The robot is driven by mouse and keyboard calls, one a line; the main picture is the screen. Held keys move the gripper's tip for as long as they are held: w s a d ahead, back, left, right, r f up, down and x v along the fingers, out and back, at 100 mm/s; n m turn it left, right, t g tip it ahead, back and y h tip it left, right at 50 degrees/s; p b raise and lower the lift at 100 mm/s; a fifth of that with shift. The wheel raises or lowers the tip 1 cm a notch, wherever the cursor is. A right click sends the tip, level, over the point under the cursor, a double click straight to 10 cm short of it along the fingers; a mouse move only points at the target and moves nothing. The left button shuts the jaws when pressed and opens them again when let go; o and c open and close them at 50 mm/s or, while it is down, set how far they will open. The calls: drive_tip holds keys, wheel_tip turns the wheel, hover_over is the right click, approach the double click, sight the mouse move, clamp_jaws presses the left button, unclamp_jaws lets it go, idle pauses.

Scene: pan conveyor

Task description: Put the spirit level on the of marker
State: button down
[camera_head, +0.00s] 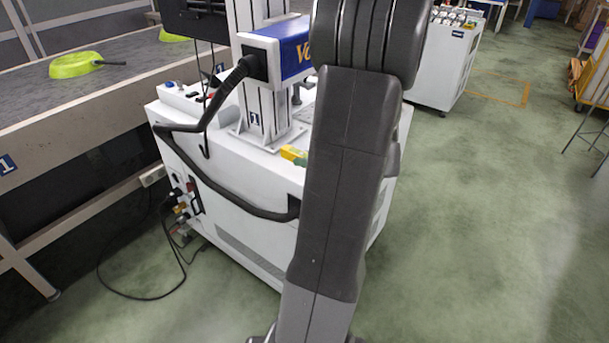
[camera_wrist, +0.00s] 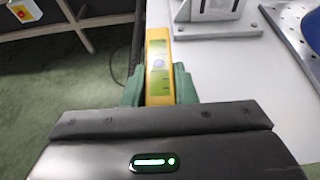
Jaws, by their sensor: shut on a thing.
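The spirit level (camera_wrist: 158,48) is a yellow bar with a greenish vial. In the wrist view it sits between the green fingers of my gripper (camera_wrist: 159,88), which is shut on it. In the head view the yellow end of the level (camera_head: 290,152) shows just left of my arm, with a bit of the green gripper (camera_head: 301,161). The marker is a white cabinet (camera_head: 245,220) carrying a column and a blue head (camera_head: 280,55). The level is at the edge of its white top (camera_wrist: 245,85). I cannot tell whether it touches the top. My arm hides part of the cabinet.
The column's metal foot (camera_wrist: 215,30) and a perforated plate (camera_wrist: 293,35) stand on the white top. A black hose (camera_head: 225,190) loops along the cabinet. A conveyor (camera_head: 125,60) with green pans (camera_head: 75,65) is at left.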

drive_tip(key=shift+f+b, duration=0.5)
drive_tip(key=shift+f, duration=1.6)
drive_tip(key=shift+f, duration=0.1)
drive_tip(key=shift+f, duration=0.15)
drive_tip(key=c, duration=1.2)
unclamp_jaws()
drive_tip(key=shift+o, duration=0.2)
drive_tip(key=shift+r, duration=0.35)
drive_tip(key=p+v, duration=0.1)
drive_tip(key=v, duration=1.1)
drive_tip(key=shift+p, duration=0.35)
